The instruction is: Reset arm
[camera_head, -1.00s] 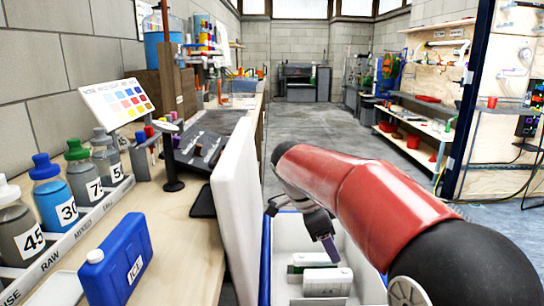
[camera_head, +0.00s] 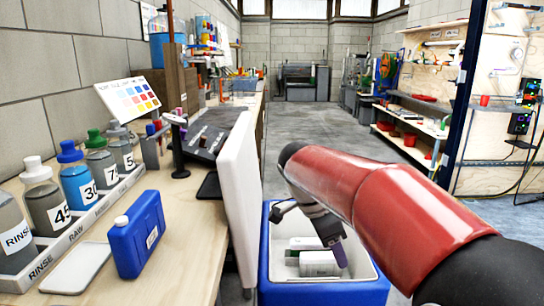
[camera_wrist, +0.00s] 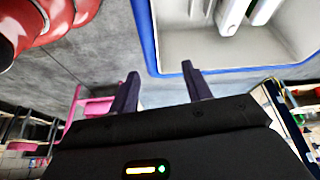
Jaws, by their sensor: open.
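My gripper (camera_wrist: 160,88) is open, with its two dark fingers apart and nothing between them in the wrist view. In the head view my gripper (camera_head: 338,250) hangs over the open blue cooler (camera_head: 322,293), mostly hidden behind my red arm. The cooler has a white inside and holds white filter-like cartridges (camera_head: 318,263). The cooler's blue rim (camera_wrist: 150,40) and the cartridges (camera_wrist: 232,14) also show in the wrist view, beyond the fingertips.
A white upright lid (camera_head: 238,200) stands between cooler and workbench. Shelves (camera_head: 410,125) stand at right. The floor aisle (camera_head: 315,120) ahead is clear.

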